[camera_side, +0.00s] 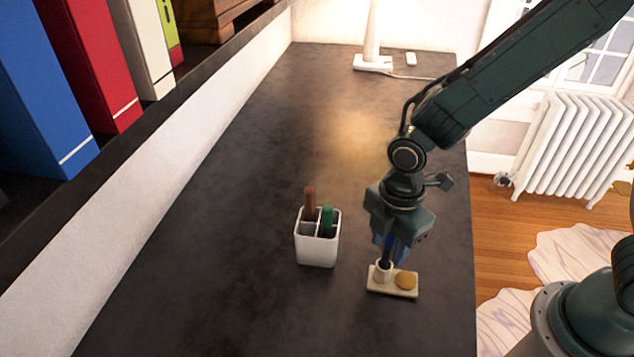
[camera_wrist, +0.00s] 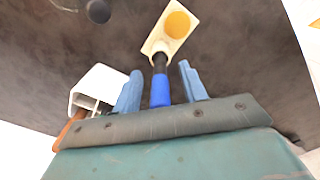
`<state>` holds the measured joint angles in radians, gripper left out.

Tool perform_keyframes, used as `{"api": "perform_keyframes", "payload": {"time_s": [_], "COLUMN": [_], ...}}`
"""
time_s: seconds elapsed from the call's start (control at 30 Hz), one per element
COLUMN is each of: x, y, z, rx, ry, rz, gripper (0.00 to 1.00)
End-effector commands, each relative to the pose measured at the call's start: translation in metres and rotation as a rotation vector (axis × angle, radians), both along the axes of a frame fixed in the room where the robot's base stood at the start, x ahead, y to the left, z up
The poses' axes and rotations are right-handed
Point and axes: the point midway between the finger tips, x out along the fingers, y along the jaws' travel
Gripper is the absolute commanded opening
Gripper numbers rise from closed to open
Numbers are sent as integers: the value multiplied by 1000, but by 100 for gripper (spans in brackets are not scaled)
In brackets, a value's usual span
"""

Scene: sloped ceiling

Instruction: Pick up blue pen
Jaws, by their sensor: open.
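The blue pen (camera_wrist: 160,92) stands in the small round socket of a cream holder (camera_wrist: 177,22), its black part lower and its blue part nearer the wrist camera. The holder also shows in the side view (camera_side: 392,290), with a round tan disc on its right half. My gripper (camera_wrist: 160,70) is open, with one blue-grey finger on each side of the pen. A gap shows between the pen and each finger. In the side view my gripper (camera_side: 390,252) points down just above the socket; the pen's dark part (camera_side: 384,258) shows there, and its upper part is mostly hidden.
A white divided cup (camera_side: 317,252) with a brown pen (camera_side: 310,204) and a green pen (camera_side: 327,220) stands left of the holder. A shelf with binders (camera_side: 98,65) runs along the left. A white lamp (camera_side: 372,62) stands at the back. The dark desk between is clear.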

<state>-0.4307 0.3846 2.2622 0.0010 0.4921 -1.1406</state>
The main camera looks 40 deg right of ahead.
Motion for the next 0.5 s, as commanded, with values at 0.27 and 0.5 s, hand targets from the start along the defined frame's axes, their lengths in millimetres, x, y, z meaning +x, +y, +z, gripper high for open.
{"api": "perform_keyframes", "payload": {"time_s": [0.27,0.5], "x": [0,0], "y": [0,0], "z": [0,0], "rx": [0,0], "ry": [0,0], "rz": [0,0], "gripper": [42,5]}}
